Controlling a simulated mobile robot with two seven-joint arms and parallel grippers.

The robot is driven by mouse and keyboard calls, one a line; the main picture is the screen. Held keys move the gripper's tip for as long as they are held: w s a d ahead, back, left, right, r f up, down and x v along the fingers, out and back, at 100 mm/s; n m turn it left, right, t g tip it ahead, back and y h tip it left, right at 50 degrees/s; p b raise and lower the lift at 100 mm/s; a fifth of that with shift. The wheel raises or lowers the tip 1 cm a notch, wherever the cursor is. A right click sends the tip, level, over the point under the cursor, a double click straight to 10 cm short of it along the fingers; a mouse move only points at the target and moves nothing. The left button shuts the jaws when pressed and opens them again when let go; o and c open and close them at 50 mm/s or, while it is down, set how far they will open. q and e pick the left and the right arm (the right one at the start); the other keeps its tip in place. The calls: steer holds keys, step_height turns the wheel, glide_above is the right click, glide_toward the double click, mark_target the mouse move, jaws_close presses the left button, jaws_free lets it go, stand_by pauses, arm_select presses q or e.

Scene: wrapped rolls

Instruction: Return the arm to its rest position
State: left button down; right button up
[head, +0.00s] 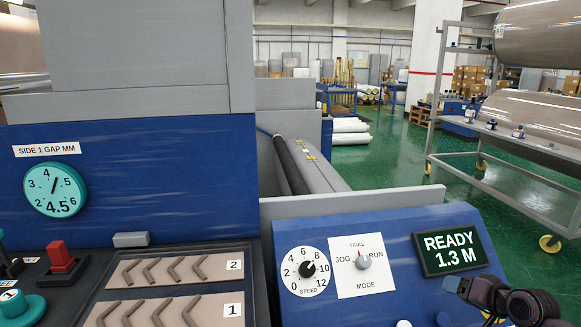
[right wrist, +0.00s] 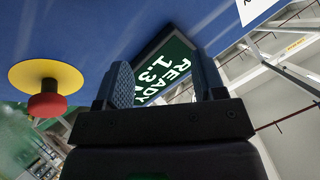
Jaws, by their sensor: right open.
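My right gripper (head: 453,286) is at the lower right of the head view, just below the green display (head: 450,252) reading READY 1.3 M. Its arm comes in from the lower right corner. In the right wrist view the two fingers (right wrist: 163,78) stand apart with nothing between them, and the tilted display (right wrist: 160,72) shows beyond the gap. Whether the fingers touch the panel cannot be told. My left gripper is not in view.
The blue control panel (head: 400,235) carries a speed dial (head: 304,271) and a mode knob (head: 362,262). A red button (right wrist: 47,104) on a yellow disc is left of the gripper in the wrist view. A rack (head: 450,158) with wrapped rolls (head: 545,115) stands at right.

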steer(key=s+a+f+n+h, duration=0.1)
steer(key=s+a+f, duration=0.3)
steer(key=s, duration=0.7)
steer(key=s+a+f+n+h+p, duration=0.1)
steer(key=s+a+f, duration=0.4)
steer(key=s, duration=0.7)
steer(key=s+a+f+n+h, duration=0.1)
steer(key=s+a+f+n, duration=0.2)
steer(key=s, duration=0.8)
step_height(320, 180, down, 4)
steer(key=shift+s+a+r+h+p, duration=0.1)
steer(key=shift+s+a+h+p, duration=0.25)
steer(key=shift+a, duration=0.7)
steer(key=shift+w, duration=0.1)
